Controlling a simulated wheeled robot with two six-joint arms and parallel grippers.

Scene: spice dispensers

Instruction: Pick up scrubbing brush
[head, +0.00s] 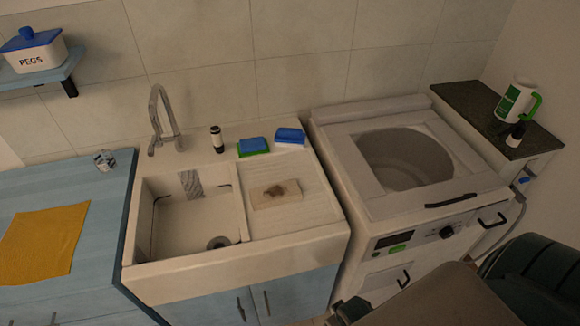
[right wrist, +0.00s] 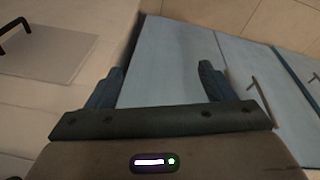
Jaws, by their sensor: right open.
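A pale beige rectangular block (head: 284,199) with a small brown patch lies on the ridged drainboard right of the sink basin; it may be the scrubbing brush, but it is too small to be sure. My right gripper (right wrist: 161,88) is open and empty in the right wrist view, its two dark fingers apart in front of the blue cabinet doors. No brush shows in that view. In the head view my right arm is at the lower right, in front of the washing machine and well away from the block. My left gripper is not in view.
The white sink (head: 190,268) has a tall tap (head: 163,115). A small dark bottle (head: 217,139), a blue-green sponge (head: 253,146) and a blue item (head: 290,135) stand along its back edge. The washing machine (head: 325,150) is to the right. A yellow cloth (head: 42,243) lies on the left counter.

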